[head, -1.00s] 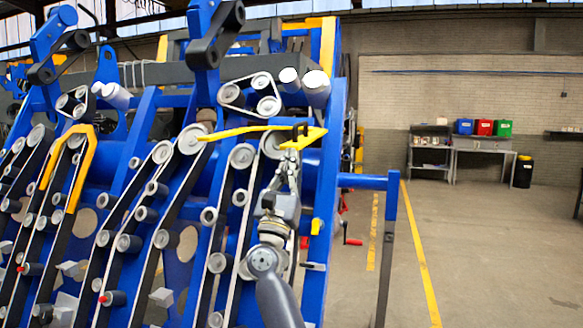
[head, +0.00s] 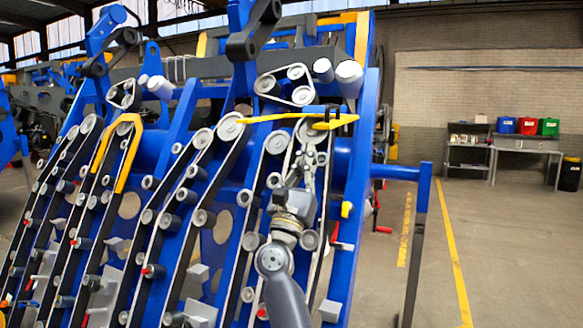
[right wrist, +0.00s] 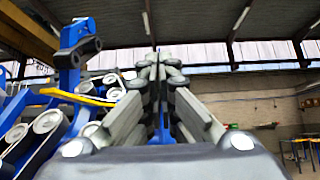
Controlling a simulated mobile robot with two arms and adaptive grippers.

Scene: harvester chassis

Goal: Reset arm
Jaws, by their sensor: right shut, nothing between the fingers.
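My right gripper (head: 307,158) is in the middle of the head view, in front of the right end of the blue harvester chassis (head: 368,130). Its fingers point up and are shut with nothing between them. The shut fingers also fill the middle of the right wrist view (right wrist: 160,75). A yellow bar (head: 270,117) lies across the chassis just above the fingertips in the head view; I cannot tell whether they touch. In the right wrist view the yellow bar (right wrist: 75,96) is to the left of the fingers. My left gripper is not in view.
The chassis carries several black belts on grey rollers and a second yellow bracket (head: 128,150). A blue side arm on a dark post (head: 412,260) stands to the right. Beyond it is open floor (head: 510,270) and a workbench (head: 525,145) with coloured bins.

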